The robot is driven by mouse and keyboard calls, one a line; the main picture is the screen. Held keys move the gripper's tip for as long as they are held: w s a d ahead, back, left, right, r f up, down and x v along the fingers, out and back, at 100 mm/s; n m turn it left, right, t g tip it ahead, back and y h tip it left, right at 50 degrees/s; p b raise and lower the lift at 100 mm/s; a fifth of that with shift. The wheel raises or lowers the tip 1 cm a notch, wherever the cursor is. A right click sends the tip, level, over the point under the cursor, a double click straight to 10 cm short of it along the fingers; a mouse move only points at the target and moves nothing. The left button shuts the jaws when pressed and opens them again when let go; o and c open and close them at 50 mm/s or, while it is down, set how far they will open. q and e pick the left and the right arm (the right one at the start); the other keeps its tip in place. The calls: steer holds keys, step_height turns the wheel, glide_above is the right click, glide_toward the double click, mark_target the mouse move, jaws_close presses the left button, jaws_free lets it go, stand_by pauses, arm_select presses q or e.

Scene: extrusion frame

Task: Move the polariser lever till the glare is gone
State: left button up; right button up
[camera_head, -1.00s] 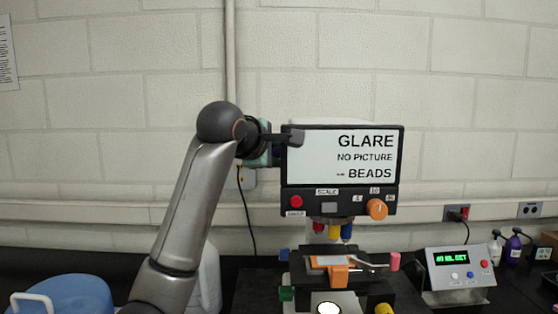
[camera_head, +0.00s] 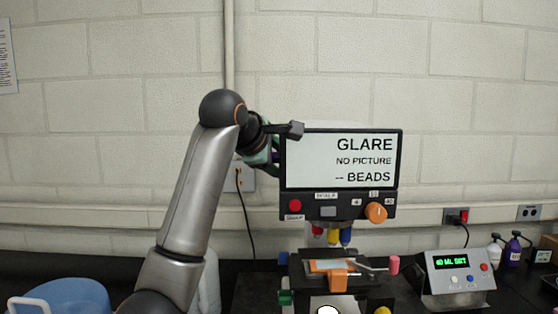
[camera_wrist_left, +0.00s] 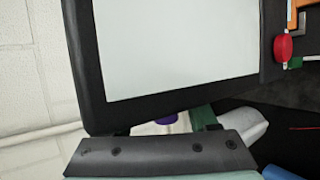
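A microscope-like instrument carries a screen (camera_head: 341,158) reading "GLARE", "NO PICTURE" and "-- BEADS". A thin metal lever with a pink knob (camera_head: 394,265) sticks out right of the stage (camera_head: 325,262); I cannot tell if it is the polariser lever. My left gripper (camera_head: 262,154) is beside and partly behind the screen's left edge, well above and left of that lever. Its fingertips are hidden in the head view, and their opening is unclear in the left wrist view, where the screen (camera_wrist_left: 175,50) looms large. My right gripper is not in view.
Below the screen are a red button (camera_head: 294,205) and an orange dial (camera_head: 376,212). A box with a green display (camera_head: 455,278) and bottles (camera_head: 513,250) stand at the right. A blue container (camera_head: 70,298) is front left. The wall is close behind.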

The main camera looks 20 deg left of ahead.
arm_select(q)
steer(key=b+v, duration=0.3)
steer(key=v, duration=0.9)
steer(key=shift+s+b, duration=0.25)
steer(key=shift+b, duration=0.15)
steer(key=shift+r, duration=0.1)
steer(key=shift+c, duration=0.3)
